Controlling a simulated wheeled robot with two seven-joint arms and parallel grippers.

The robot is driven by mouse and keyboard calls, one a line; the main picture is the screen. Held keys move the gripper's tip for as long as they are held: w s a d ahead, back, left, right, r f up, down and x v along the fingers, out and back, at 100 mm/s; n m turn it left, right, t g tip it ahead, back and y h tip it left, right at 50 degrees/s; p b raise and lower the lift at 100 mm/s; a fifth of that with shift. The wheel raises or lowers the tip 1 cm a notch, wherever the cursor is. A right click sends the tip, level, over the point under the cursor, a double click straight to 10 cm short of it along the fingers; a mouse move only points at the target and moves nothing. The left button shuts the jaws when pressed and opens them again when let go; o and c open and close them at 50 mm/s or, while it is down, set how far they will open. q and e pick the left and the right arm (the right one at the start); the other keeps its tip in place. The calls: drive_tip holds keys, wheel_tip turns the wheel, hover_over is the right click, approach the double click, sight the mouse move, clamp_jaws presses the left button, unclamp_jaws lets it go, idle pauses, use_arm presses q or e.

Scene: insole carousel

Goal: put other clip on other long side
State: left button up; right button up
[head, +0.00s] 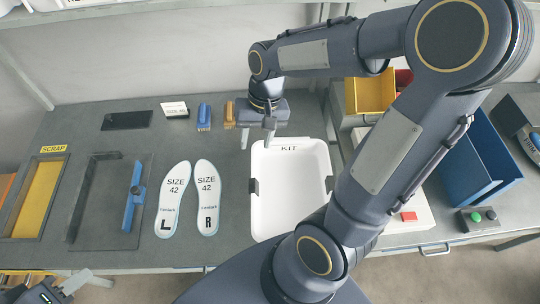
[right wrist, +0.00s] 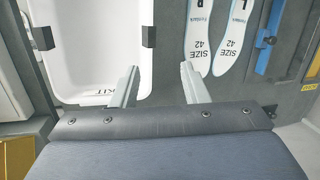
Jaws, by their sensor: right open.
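The white KIT tray (head: 290,236) lies on the grey table. One black clip (head: 253,186) sits on its left long side and another black clip (head: 329,184) on its right long side. Both clips also show in the right wrist view, one on each long rim (right wrist: 148,37). My right gripper (head: 257,139) is open and empty above the table at the tray's far left corner, apart from both clips. In the right wrist view its fingers (right wrist: 160,70) straddle the gap between tray and insoles. My left gripper (head: 68,287) is partly visible at the bottom left; its jaws are unclear.
Two size 42 insoles (head: 172,200) lie left of the tray. Blue and brown brushes (head: 204,117) stand behind. A yellow bin (head: 371,95) and blue bin (head: 478,158) are at the right.

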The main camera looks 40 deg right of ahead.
use_arm(q)
drive_tip(key=shift+s, duration=0.1)
use_arm(e)
drive_tip(key=s+a+r+n+t+y, duration=0.1)
drive_tip(key=s+r+t, duration=0.4)
drive_tip(key=s, duration=0.6)
drive_tip(key=a+r+n, duration=0.1)
drive_tip(key=n, duration=0.1)
drive_tip(key=shift+a+r+n+t, duration=0.2)
drive_tip(key=shift+r+n+t, duration=0.1)
drive_tip(key=shift+r+t, duration=0.1)
use_arm(q)
drive_tip(key=shift+s, duration=0.1)
use_arm(e)
drive_tip(key=shift+s+f, duration=0.1)
drive_tip(key=shift+s, duration=0.05)
